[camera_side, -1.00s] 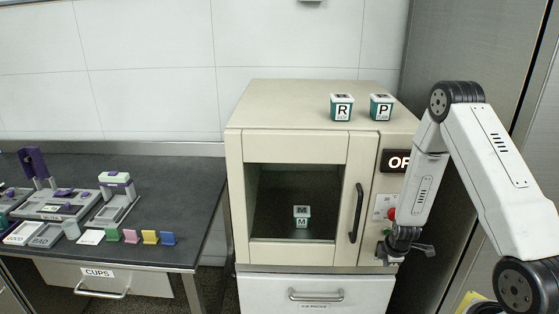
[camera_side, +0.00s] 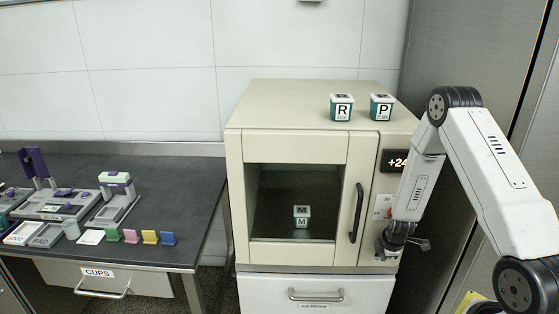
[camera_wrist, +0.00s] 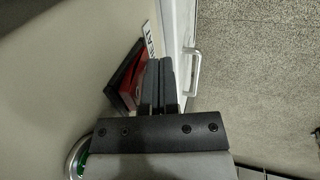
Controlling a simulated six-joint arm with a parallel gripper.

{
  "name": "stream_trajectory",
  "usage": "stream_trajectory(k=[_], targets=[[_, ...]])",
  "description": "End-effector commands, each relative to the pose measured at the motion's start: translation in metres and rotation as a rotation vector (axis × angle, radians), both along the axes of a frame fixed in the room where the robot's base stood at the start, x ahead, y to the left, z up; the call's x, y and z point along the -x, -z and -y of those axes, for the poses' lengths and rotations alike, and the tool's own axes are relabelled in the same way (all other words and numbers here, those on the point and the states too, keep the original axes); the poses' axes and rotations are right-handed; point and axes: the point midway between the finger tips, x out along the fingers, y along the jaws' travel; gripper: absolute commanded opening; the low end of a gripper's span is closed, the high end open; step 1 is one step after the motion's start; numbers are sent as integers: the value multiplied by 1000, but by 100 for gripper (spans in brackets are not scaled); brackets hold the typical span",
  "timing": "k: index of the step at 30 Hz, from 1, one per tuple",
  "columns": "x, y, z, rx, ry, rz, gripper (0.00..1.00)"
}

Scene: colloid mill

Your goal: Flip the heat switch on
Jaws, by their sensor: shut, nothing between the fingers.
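The heat switch (camera_wrist: 131,90) shows in the wrist view as a red rocker in a black frame, with a partly hidden white label (camera_wrist: 151,40) beside it. My gripper (camera_wrist: 165,62) is shut and empty, its fingers pressed together right beside the rocker. I cannot tell whether they touch it. In the side view my gripper (camera_side: 384,252) is at the lower part of the oven's right-hand panel and hides the switch there.
The beige oven (camera_side: 288,148) has its windowed door shut, with a black handle (camera_side: 356,214). Cups marked R (camera_side: 342,108) and P (camera_side: 382,107) stand on top. A red button (camera_side: 389,213) is above my gripper. A green-lit ring (camera_wrist: 78,157) is at the wrist view's lower left. A drawer (camera_side: 315,294) is below.

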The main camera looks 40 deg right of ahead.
Motion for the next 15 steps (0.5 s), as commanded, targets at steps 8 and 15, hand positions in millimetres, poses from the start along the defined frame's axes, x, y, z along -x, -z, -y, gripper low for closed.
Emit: stream_trajectory(k=[8,15], targets=[[0,-2,0,1,0,1,0],[-1,-10,1,3,-1,3,0]])
